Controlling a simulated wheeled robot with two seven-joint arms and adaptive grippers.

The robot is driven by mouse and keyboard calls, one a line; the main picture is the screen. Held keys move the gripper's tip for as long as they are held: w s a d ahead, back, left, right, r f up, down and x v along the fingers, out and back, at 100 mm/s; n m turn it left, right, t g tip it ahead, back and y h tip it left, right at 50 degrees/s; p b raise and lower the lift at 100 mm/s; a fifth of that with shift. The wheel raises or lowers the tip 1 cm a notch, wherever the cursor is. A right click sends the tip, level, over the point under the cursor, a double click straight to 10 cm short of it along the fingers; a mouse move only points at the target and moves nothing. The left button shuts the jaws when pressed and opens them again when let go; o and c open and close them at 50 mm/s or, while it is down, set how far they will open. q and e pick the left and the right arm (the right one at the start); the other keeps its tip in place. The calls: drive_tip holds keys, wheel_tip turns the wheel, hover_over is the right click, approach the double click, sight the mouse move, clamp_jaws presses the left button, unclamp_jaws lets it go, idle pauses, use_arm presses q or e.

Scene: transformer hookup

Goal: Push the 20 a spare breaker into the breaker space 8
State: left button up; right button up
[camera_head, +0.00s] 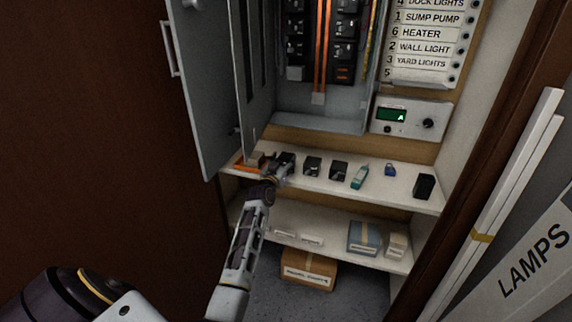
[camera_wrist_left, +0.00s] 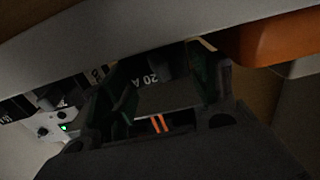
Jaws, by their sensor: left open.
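My left gripper (camera_head: 280,166) is over the left part of the upper shelf. A dark breaker (camera_head: 288,158) is at its fingertips, partly hidden by it. In the left wrist view, a dark block marked "20 A" (camera_wrist_left: 152,78) shows upside down between the open fingers of my left gripper (camera_wrist_left: 170,85). I cannot tell whether the fingers touch it. The open breaker panel (camera_head: 322,112) is above the shelf, with two columns of black breakers beside orange bars. I cannot make out which place is space 8. My right gripper is out of view.
Two more dark breakers (camera_head: 312,167) (camera_head: 339,171), a teal tester (camera_head: 360,177), a blue padlock (camera_head: 390,170) and a black box (camera_head: 424,187) stand on the shelf (camera_head: 400,194). The panel door (camera_head: 203,90) hangs open at left. A meter box (camera_head: 411,119) is at right.

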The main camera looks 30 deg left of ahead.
use_arm(q)
drive_tip(key=shift+x, duration=0.8)
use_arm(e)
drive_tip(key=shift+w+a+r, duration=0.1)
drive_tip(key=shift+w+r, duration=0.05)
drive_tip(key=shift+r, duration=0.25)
use_arm(q)
drive_tip(key=c, duration=0.7)
drive_tip(key=shift+s+r, duration=0.1)
